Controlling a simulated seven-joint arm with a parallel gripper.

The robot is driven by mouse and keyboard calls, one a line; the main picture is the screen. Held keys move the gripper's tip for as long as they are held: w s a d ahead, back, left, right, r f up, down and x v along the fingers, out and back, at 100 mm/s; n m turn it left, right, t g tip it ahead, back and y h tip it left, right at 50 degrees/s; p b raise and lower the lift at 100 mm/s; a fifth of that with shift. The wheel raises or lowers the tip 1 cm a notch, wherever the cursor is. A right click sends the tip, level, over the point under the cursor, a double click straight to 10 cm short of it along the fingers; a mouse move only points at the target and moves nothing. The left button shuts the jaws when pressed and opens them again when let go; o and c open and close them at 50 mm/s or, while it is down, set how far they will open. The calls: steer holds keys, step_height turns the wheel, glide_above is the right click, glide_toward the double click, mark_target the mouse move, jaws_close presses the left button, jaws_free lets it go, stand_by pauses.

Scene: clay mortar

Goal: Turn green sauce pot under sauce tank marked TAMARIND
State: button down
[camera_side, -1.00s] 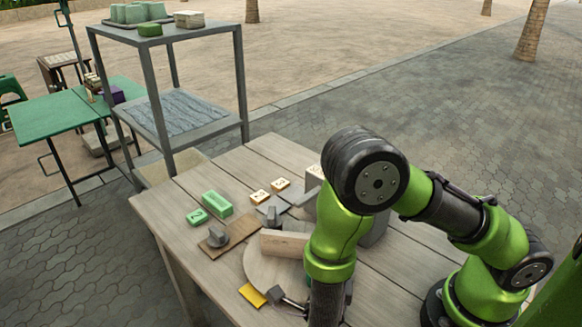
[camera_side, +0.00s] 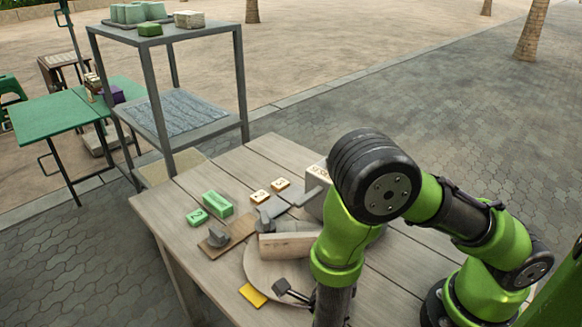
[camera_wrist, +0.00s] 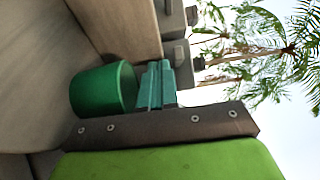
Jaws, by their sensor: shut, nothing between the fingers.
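The green sauce pot (camera_wrist: 100,91) shows in the wrist view as a short round pot, lying sideways in that turned picture. The arm hides it in the side view. A ribbed teal piece (camera_wrist: 155,85) lies beside its rim; I cannot tell what it is. My gripper (camera_side: 288,290) shows as a small dark tip at the front of the round board (camera_side: 262,277) in the side view. It is shut and holds nothing. A grey box with lettering (camera_side: 316,186) stands partly behind my arm. I cannot read a TAMARIND mark.
A pale upright board (camera_side: 287,246) stands on the round board. Green blocks (camera_side: 216,203), small lettered tiles (camera_side: 260,196) and a yellow piece (camera_side: 253,295) lie on the wooden table (camera_side: 165,207). A metal shelf (camera_side: 160,95) stands at the back left.

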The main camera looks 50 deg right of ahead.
steer(key=shift+x, duration=1.2)
steer(key=shift+d, duration=0.25)
steer(key=shift+s, duration=0.1)
